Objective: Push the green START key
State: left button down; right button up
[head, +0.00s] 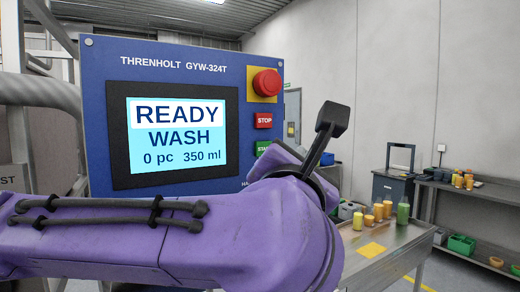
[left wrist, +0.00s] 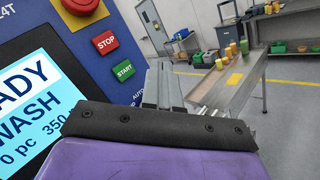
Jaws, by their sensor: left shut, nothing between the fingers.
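The green START key (left wrist: 123,70) is on the blue control panel (left wrist: 88,58), just below the red STOP key (left wrist: 105,41). In the head view the START key (head: 262,148) is partly hidden behind my purple left arm. My left gripper (left wrist: 163,70) is shut and empty. In the left wrist view its grey fingers show to the right of the START key, with a strip of panel between in the picture. In the head view its fingertips are hidden behind the wrist. I cannot tell how far they are from the panel. My right gripper is not in view.
A red emergency-stop knob (head: 266,82) sits above STOP. The screen (head: 176,135) reads READY, WASH, 0 pc, 350 ml. A metal table (head: 405,241) with yellow containers and a green bottle (head: 402,212) stands to the right. A bench (head: 480,190) is farther back.

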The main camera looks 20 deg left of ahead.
aim_at(264, 149)
pick_arm(q)
jog(key=w+a, duration=0.5)
jog(key=a, duration=0.1)
jog(key=shift+p, duration=0.35)
jog(key=shift+r, duration=0.1)
jog(key=shift+w+d, duration=0.1)
jog(key=shift+w, duration=0.05)
dwell(1.8)
jog(key=shift+w+a, duration=0.2)
jog(key=shift+a, duration=0.2)
